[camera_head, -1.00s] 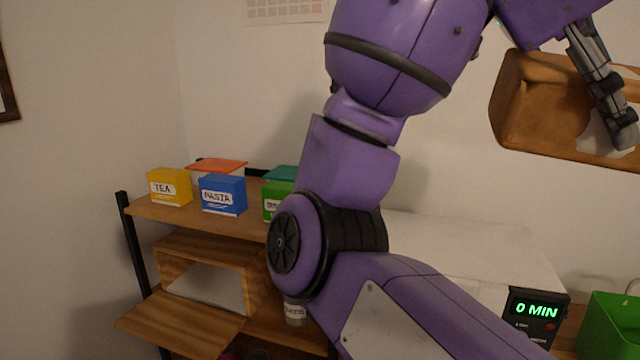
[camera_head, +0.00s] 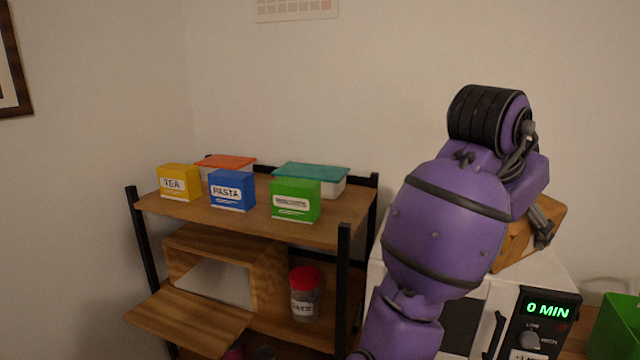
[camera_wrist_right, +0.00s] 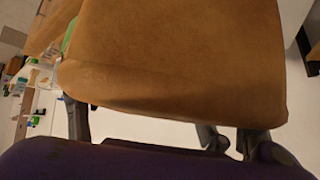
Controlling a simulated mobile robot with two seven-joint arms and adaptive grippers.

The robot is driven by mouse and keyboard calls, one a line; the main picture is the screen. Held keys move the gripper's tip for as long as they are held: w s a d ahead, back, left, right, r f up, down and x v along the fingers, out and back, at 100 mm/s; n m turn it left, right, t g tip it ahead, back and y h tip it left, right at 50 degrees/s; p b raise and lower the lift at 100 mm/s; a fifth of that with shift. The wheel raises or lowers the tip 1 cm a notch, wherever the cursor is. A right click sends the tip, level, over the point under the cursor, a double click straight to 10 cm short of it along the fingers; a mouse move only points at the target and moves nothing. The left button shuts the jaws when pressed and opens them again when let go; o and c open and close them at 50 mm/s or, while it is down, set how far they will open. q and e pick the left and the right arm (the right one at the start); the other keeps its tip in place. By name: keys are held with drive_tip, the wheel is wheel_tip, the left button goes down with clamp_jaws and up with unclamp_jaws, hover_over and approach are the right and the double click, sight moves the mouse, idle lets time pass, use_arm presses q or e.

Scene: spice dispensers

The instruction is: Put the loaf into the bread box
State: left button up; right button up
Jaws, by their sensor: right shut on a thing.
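The brown loaf (camera_head: 519,245) is at the right in the head view, above the white microwave and partly hidden behind my right arm. It fills much of the right wrist view (camera_wrist_right: 180,55). My right gripper (camera_head: 543,225) is shut on the loaf, with its fingers on the loaf's right side in the head view. The wooden bread box (camera_head: 270,278) stands on the lower shelf at the left. Its front flap is folded down and the inside looks empty. My left gripper is not in view.
Tea (camera_head: 179,184), pasta (camera_head: 231,190) and green (camera_head: 296,201) boxes stand on the shelf's top board. A red-lidded jar (camera_head: 305,294) is right of the bread box. A black shelf post (camera_head: 343,285) and the microwave (camera_head: 555,272) stand between the loaf and the box.

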drive_tip(key=s+a+f+n+t+y, duration=0.1)
drive_tip(key=a+f+n+t+y, duration=0.1)
drive_tip(key=a+f+n, duration=0.4)
drive_tip(key=s+a+f+n+t+y, duration=0.1)
drive_tip(key=a+f+n+y, duration=0.3)
drive_tip(key=f, duration=1.2)
drive_tip(key=a+n+b, duration=0.1)
drive_tip(key=a+n, duration=0.2)
drive_tip(key=a, duration=0.1)
drive_tip(key=shift+s+t+y, duration=0.35)
drive_tip(key=shift+t+y, duration=0.05)
drive_tip(key=shift+a, duration=0.1)
